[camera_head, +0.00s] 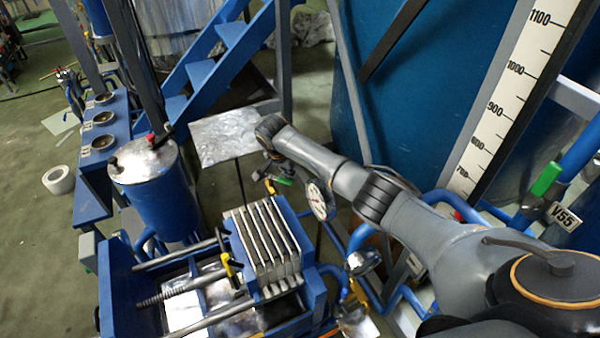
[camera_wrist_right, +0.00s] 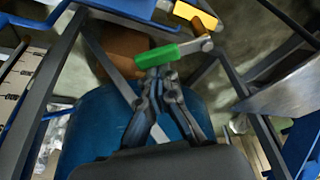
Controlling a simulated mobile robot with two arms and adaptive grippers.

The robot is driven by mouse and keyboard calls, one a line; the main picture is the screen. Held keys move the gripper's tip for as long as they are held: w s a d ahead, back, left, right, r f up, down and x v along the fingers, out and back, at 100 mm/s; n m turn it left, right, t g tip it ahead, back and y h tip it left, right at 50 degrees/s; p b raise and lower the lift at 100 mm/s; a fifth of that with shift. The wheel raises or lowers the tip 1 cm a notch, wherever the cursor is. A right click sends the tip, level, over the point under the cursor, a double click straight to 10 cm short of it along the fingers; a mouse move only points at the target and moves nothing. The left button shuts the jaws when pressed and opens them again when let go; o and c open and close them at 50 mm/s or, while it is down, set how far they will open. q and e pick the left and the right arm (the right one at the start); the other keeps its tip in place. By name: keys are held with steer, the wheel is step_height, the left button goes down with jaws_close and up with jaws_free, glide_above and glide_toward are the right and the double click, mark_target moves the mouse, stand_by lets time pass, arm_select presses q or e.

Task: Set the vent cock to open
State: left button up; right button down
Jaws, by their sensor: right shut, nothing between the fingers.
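A green lever handle (camera_wrist_right: 157,56) lies across the tips of my right gripper (camera_wrist_right: 160,76) in the wrist view. The gripper's fingers are together and hold nothing. They are close to the handle; I cannot tell whether they touch it. The handle's right end meets a metal valve part (camera_wrist_right: 203,45). In the head view my right arm reaches left to this small green handle (camera_head: 284,181), beside a round gauge (camera_head: 319,200); the fingertips there are mostly hidden. No label shows that names it the vent cock. My left gripper is not in view.
A yellow handle (camera_wrist_right: 195,15) is close to the green one. A filter press (camera_head: 262,245) with upright plates stands below my arm. Another green handle (camera_head: 547,179), tagged V55 (camera_head: 565,216), is at the right. Blue pipes and frames crowd the space.

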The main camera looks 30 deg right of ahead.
mark_target(283, 181)
steer(key=shift+s+a+f+m, duration=0.15)
steer(key=shift+s+a+m, duration=0.2)
steer(key=shift+m, duration=0.55)
steer(key=m, duration=0.1)
steer(key=a+m+g, duration=0.1)
steer(key=shift+s+m+h, duration=0.3)
steer(key=shift+s, duration=0.1)
steer(key=shift+s+a+m+g+b, duration=0.15)
steer(key=shift+a+m+g+b, duration=0.2)
steer(key=shift+m, duration=0.4)
steer(key=shift+s+a+m+g+b, duration=0.1)
steer(key=shift+a+m+g+b, duration=0.15)
steer(key=shift+m, duration=0.5)
